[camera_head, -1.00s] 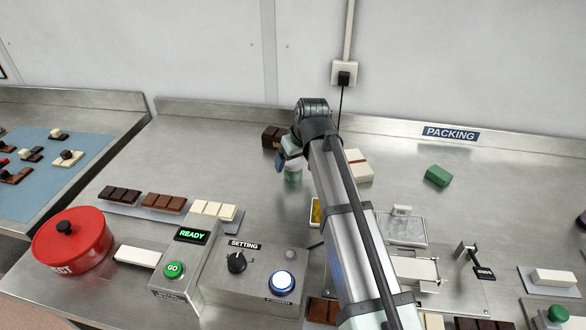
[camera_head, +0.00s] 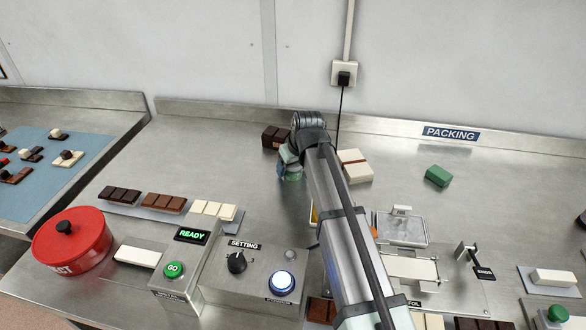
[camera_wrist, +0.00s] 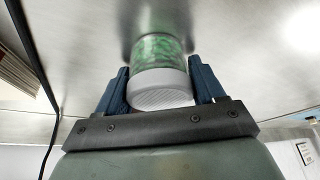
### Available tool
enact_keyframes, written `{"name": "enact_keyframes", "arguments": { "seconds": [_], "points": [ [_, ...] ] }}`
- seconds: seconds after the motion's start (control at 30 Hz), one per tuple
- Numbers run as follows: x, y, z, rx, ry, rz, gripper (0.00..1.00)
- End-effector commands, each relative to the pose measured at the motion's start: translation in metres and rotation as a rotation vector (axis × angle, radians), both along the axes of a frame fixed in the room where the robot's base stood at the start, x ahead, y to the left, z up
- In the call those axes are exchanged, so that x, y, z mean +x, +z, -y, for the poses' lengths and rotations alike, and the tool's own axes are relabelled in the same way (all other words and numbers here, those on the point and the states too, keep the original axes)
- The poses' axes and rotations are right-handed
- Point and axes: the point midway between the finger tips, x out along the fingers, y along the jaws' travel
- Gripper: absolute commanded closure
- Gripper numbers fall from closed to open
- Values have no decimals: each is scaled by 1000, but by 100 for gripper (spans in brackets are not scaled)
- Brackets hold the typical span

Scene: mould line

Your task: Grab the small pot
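The small pot is a clear jar with green contents and a pale lid (camera_wrist: 160,88). In the wrist view it stands between the two blue fingers of my gripper (camera_wrist: 158,68), one finger on each side, with the fingers spread about as wide as the lid. I see no clear squeeze on it. In the head view the pot (camera_head: 291,177) shows only as a small green patch at the end of my arm, mostly hidden by my gripper (camera_head: 285,168).
A dark brown box (camera_head: 275,136) stands close behind my gripper, and a cream box with a brown band (camera_head: 356,166) is to its right. The control box (camera_head: 255,275) and chocolate bars (camera_head: 163,202) are nearer the front. A large red pot (camera_head: 72,240) stands far left.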

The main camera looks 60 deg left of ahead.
Motion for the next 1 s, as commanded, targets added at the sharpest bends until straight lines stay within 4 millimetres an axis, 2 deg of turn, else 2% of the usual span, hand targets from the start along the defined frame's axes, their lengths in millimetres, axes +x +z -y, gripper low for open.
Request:
{"name": "enact_keyframes", "arguments": {
  "seconds": [0.07,0.37,0.6,0.73,1.0],
  "points": [
    [0,0,0,0,0,0,40],
    [0,0,0,0,0,0,68],
    [0,1,0,0,0,0,70],
    [0,8,-1,1,0,0,70],
    [1,50,-1,3,0,1,70]
  ]
}}
